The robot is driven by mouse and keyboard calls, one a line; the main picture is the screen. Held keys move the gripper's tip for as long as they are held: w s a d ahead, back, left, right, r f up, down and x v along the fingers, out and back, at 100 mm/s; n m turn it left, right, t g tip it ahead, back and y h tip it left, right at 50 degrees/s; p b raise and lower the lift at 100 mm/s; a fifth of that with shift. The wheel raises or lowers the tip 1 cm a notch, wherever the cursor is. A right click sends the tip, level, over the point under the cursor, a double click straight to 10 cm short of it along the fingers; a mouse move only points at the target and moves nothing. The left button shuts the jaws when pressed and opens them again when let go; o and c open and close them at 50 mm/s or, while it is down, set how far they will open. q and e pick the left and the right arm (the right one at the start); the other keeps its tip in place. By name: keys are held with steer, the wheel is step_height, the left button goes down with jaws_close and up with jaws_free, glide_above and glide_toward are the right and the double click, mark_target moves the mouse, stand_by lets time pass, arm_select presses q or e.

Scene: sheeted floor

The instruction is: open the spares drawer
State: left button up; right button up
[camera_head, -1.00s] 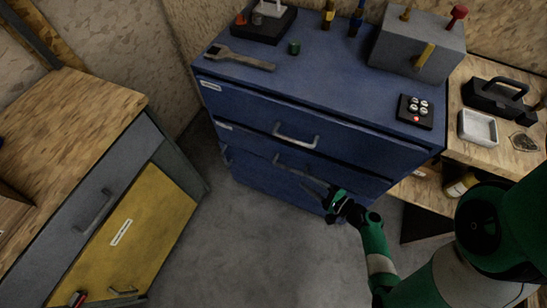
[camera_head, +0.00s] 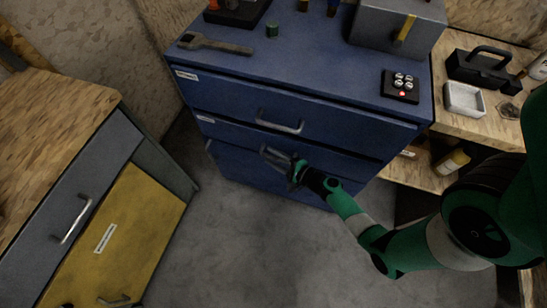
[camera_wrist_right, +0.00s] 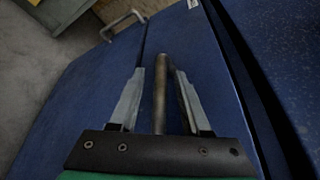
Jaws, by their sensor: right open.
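The blue drawer cabinet (camera_head: 240,95) stands in the middle of the head view, with its drawers looking shut. The top drawer has a silver handle (camera_head: 280,124). Labels sit at the drawers' left ends, too small to read, so I cannot tell which drawer is the spares one. My right gripper (camera_head: 272,156) is at the second drawer's front and mostly hides its handle. In the right wrist view, the handle bar (camera_wrist_right: 160,95) lies between the two open fingers (camera_wrist_right: 160,78), with a gap on both sides. My left gripper is not in view.
A yellow-door cabinet (camera_head: 125,235) stands at left. Floor in front is clear.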

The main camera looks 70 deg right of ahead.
steer(key=shift+c, duration=0.2)
jaws_close()
stand_by(1.2)
